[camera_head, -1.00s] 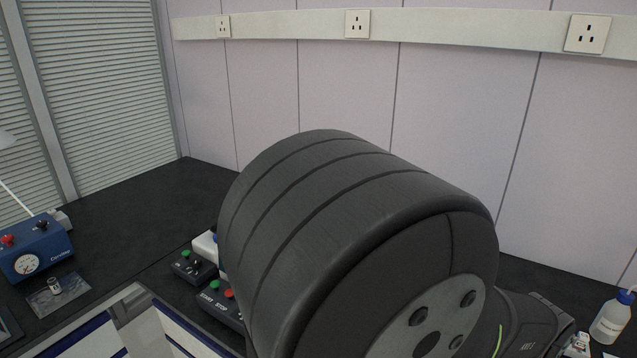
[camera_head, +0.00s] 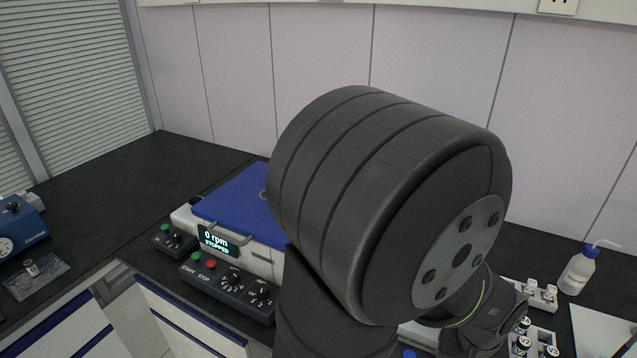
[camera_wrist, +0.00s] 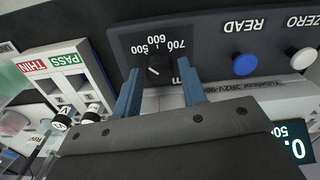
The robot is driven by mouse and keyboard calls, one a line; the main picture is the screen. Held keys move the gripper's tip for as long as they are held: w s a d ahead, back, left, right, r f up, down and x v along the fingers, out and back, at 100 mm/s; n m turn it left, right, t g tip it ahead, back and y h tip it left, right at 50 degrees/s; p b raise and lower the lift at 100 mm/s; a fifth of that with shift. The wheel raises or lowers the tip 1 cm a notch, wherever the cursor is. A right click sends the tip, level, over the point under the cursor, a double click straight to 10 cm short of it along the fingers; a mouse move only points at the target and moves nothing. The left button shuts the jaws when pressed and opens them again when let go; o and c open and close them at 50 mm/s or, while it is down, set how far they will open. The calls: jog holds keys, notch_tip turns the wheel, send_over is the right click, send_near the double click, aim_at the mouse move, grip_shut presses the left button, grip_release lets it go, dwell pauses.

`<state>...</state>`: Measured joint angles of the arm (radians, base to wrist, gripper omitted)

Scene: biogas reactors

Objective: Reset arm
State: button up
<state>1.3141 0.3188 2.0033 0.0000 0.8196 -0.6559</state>
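The wrist picture shows this panel upside down. I cannot tell whether the fingers touch the panel. In the head view, my dark arm fills the middle and the gripper is hidden.
A blue-lidded machine (camera_head: 240,207) reads "0 rpm STOPPED", partly hidden by my arm. A wash bottle (camera_head: 578,272) and vial racks (camera_head: 536,294) stand at the right. A rack marked PASS and THIN (camera_wrist: 65,75) is left in the wrist view. The bench's back left is clear.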

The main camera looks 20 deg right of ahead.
jog(key=m, duration=0.4)
jog(key=shift+m, duration=0.3)
jog(key=m, duration=0.4)
jog(key=shift+m, duration=0.4)
